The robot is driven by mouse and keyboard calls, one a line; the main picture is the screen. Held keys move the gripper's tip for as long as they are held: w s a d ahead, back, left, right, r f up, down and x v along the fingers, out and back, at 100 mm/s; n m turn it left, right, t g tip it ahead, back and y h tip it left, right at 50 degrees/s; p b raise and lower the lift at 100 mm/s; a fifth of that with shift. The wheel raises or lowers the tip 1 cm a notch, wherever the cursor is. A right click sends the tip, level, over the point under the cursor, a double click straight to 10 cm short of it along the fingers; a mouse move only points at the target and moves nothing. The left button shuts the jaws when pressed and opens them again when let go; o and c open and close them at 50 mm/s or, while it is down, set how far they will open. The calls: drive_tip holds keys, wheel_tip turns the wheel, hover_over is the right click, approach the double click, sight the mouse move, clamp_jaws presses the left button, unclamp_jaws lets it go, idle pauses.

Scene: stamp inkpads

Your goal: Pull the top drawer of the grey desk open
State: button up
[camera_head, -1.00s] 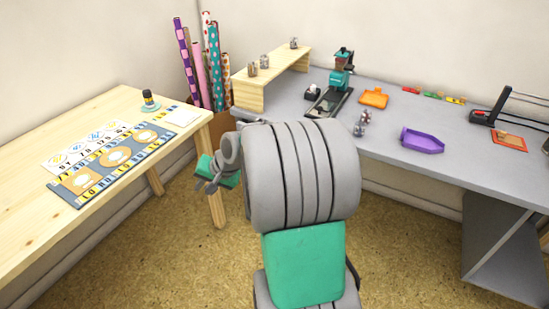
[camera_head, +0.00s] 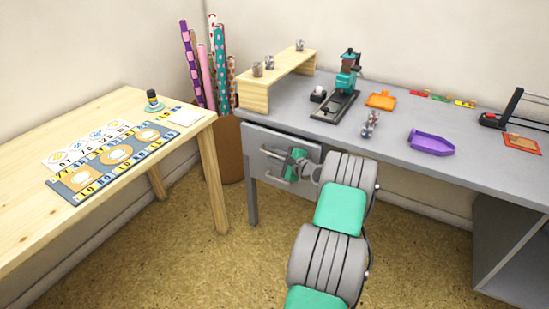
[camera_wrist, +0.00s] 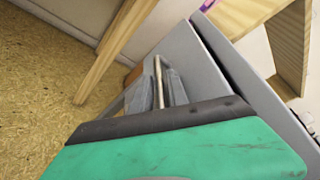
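The grey desk (camera_head: 405,160) stands at the right, with its top drawer (camera_head: 258,138) under the left end of the desktop. The drawer front looks in line with the desk edge. A bar handle (camera_wrist: 158,82) on the drawer shows in the wrist view, running between the two fingers of my gripper (camera_wrist: 157,92). The fingers look apart, with a small gap to the bar; contact is unclear. In the head view my gripper (camera_head: 278,166) is at the drawer front, and my wrist hides part of the drawer's right side.
A wooden table (camera_head: 30,225) stands at the left, with its leg (camera_head: 213,185) near the drawer. A brown bin (camera_head: 230,150) of wrapping rolls stands behind it. A wooden riser (camera_head: 255,97) and a stamp press (camera_head: 345,85) stand on the desk. Floor before the drawer is clear.

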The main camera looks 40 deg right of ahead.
drive_tip(key=shift+w, duration=0.1)
drive_tip(key=shift+c, duration=0.2)
clamp_jaws()
idle(1.2)
